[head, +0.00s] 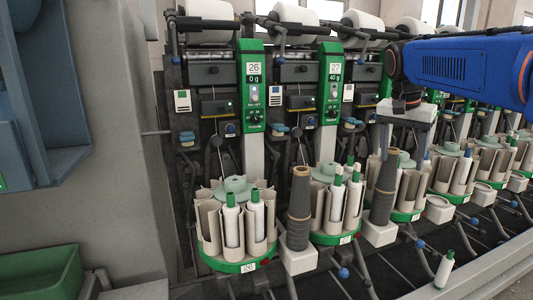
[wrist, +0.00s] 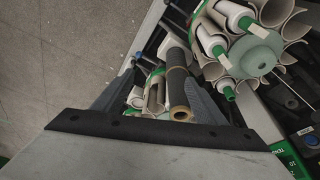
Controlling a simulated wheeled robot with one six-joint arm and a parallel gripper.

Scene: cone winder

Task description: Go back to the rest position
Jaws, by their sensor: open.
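My gripper (head: 405,140) hangs from the blue arm at the right of the head view, fingers down, in front of the winder units. It is open. In the wrist view its two dark fingers (wrist: 165,85) stand apart. A dark cone tube (wrist: 178,80) shows in the gap between them, beyond the gripper; I see no contact. In the head view a dark cone tube (head: 383,185) stands upright on a white block, below and slightly left of the gripper.
Unit 26 (head: 252,95) and unit 27 (head: 330,95) have round bobbin magazines (head: 240,265) with white and green bobbins. Another dark cone tube (head: 299,208) stands between them. A lone bobbin (head: 443,270) stands near the rail. A grey cabinet and green bin (head: 40,275) are at left.

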